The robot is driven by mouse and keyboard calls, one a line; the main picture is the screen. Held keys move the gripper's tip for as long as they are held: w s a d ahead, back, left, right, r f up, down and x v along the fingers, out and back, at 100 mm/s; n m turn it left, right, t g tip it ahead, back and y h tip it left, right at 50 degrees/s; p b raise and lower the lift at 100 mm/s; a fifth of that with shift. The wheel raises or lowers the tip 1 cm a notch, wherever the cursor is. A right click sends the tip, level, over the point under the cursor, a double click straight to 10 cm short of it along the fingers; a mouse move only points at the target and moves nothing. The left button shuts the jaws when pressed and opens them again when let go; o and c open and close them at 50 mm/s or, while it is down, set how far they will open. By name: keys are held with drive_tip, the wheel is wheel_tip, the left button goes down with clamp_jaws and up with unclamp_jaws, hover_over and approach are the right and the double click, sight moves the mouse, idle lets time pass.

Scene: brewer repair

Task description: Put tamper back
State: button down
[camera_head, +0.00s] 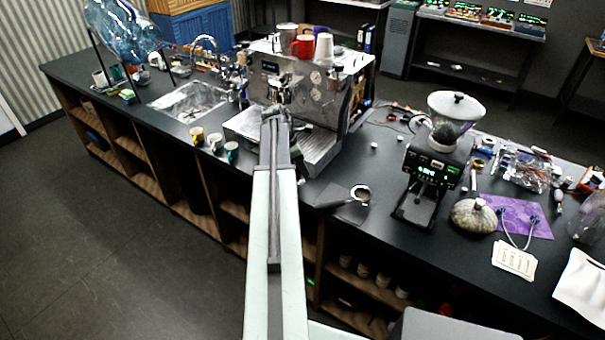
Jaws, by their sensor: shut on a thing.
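My gripper (275,123) is at the far end of my outstretched arm, in front of the espresso machine (335,92). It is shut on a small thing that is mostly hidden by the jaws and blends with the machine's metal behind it. I cannot tell from this view whether that thing is the tamper. No other tamper can be made out clearly. A round metal piece with a handle, like a portafilter (360,193), lies on a dark mat (346,212) on the counter, right of my arm and apart from my gripper.
A coffee grinder (434,165) stands right of the mat. Small cups (215,142) stand by the front edge, left of my arm. A sink (188,102) lies further left. A purple mat (540,222) and clutter fill the right end.

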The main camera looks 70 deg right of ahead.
sight(303, 179)
wheel_tip(303, 179, down, 4)
drive_tip(key=b, duration=0.2)
drive_tip(key=shift+r+b, duration=0.1)
drive_tip(key=shift+b, duration=0.25)
drive_tip(key=shift+r, duration=0.2)
drive_tip(key=shift+f, duration=0.15)
drive_tip(key=c, duration=1)
unclamp_jaws()
drive_tip(key=shift+o, duration=0.2)
drive_tip(key=shift+a+r+p, duration=0.1)
drive_tip(key=shift+r+p, duration=0.45)
drive_tip(key=shift+p, duration=0.1)
drive_tip(key=p+v, duration=1)
drive_tip(key=v, duration=0.1)
drive_tip(key=shift+w, duration=0.15)
